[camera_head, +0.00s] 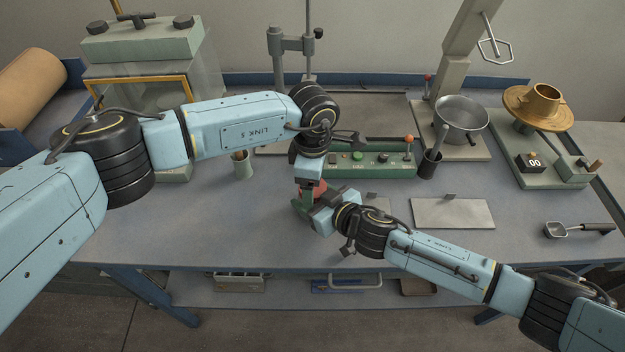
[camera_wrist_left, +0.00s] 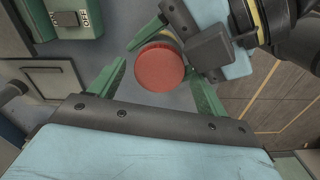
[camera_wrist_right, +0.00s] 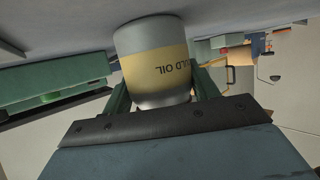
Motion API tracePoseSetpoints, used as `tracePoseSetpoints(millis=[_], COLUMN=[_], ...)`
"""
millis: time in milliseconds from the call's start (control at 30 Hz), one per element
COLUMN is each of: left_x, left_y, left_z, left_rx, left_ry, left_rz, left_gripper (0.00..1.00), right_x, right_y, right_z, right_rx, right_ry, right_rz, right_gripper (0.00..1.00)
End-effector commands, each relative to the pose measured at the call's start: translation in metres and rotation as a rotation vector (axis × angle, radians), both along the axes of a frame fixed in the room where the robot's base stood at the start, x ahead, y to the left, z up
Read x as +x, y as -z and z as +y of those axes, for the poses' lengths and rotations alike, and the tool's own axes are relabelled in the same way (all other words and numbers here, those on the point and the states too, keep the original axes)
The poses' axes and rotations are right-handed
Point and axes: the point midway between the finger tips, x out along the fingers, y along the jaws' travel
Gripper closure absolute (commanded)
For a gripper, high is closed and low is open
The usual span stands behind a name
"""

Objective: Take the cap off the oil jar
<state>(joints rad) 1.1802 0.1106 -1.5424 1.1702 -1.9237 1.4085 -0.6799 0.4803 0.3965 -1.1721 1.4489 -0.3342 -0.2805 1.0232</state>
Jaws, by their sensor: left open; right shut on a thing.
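My right gripper (camera_wrist_right: 158,88) is shut on the jar's body from the side. The red round cap (camera_wrist_left: 159,67) shows from above in the left wrist view, and partly in the head view (camera_head: 318,188). My left gripper (camera_wrist_left: 160,70) is open above the jar, pointing down, with its green fingers on either side of the cap and apart from it. Whether the fingers reach down to cap height is hard to tell.
A green control box (camera_head: 372,160) with knobs stands just behind the jar. A grey cup (camera_head: 242,164) is at left and a dark holder (camera_head: 430,165) at right. A pale plate (camera_head: 452,213) lies right of the jar. The bench's front left is clear.

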Motion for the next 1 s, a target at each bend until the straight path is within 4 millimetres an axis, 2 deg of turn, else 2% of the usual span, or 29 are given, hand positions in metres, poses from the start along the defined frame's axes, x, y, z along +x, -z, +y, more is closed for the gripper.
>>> tracePoseSetpoints(millis=[233, 433, 800, 1000], left_x=[0.001, 0.0, 0.001, 0.0], left_y=[-0.033, -0.043, -0.07, -0.07], left_z=[0.001, 0.0, 0.0, 0.0], left_rx=[0.0, 0.0, 0.0, -0.001], left_ry=[0.0, 0.038, 0.484, 0.591], left_rz=[-0.003, -0.001, -0.004, 0.0], left_gripper=[0.24, 0.27, 0.27, 0.27], right_x=[0.0, 0.0, 0.0, 0.0], right_y=[0.0, 0.0, 0.0, 0.0], right_z=[0.0, 0.0, 0.0, 0.0], right_rx=[-0.001, -0.001, -0.001, 0.0], right_ry=[0.0, 0.0, 0.0, -0.001], right_rz=[0.001, 0.001, 0.001, 0.001], right_gripper=[1.0, 1.0, 1.0, 1.0])
